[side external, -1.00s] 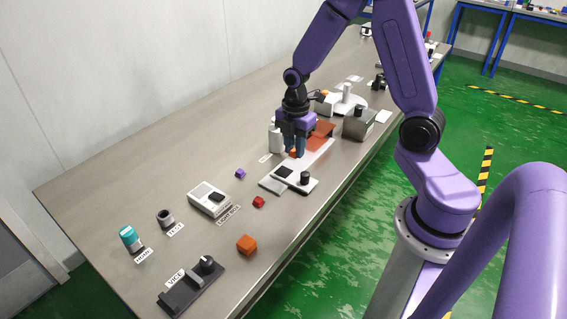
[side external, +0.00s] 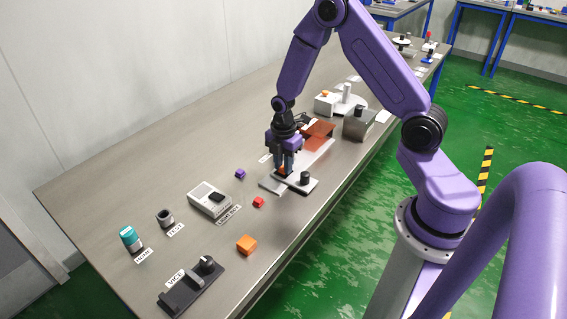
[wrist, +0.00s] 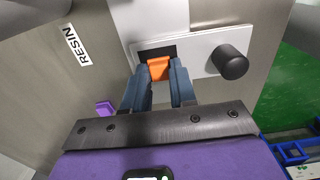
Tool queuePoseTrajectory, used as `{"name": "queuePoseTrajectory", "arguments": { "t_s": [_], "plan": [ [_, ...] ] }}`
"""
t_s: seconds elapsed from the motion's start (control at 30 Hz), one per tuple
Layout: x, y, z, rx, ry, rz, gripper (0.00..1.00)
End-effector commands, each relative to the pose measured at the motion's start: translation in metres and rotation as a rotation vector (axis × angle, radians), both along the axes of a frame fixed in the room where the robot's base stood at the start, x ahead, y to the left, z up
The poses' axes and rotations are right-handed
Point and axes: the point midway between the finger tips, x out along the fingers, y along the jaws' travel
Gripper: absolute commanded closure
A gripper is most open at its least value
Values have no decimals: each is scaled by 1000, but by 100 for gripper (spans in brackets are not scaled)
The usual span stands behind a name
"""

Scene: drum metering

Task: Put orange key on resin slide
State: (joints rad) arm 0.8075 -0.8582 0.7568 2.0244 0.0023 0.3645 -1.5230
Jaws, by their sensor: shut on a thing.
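The resin slide (side external: 303,184) is a pale plate with a black knob and a dark square recess, lying on the table. It also shows in the wrist view (wrist: 205,48), near the RESIN label (wrist: 76,46). My gripper (side external: 284,170) points down over the recess end of the slide. It is shut on the orange key (wrist: 158,68), a small orange block between the fingertips. In the wrist view the key overlaps the dark recess (wrist: 150,53) beside the knob (wrist: 230,62). I cannot tell whether the key touches the slide. The fingers partly hide the recess.
A light grey device (side external: 209,198) and a black fixture (side external: 190,288) stand further left. An orange-brown translucent part (side external: 318,134) and a metal box (side external: 359,124) are behind.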

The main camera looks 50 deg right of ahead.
Motion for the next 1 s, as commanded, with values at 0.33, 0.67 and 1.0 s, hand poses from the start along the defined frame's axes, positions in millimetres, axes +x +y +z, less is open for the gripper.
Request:
{"name": "queuePoseTrajectory", "arguments": {
  "t_s": [0.33,0.67,1.0],
  "plan": [
    [0,0,-3,0,1,-1,100],
    [0,0,-4,0,0,0,49],
    [1,0,19,0,-5,-1,49]
  ]
}}
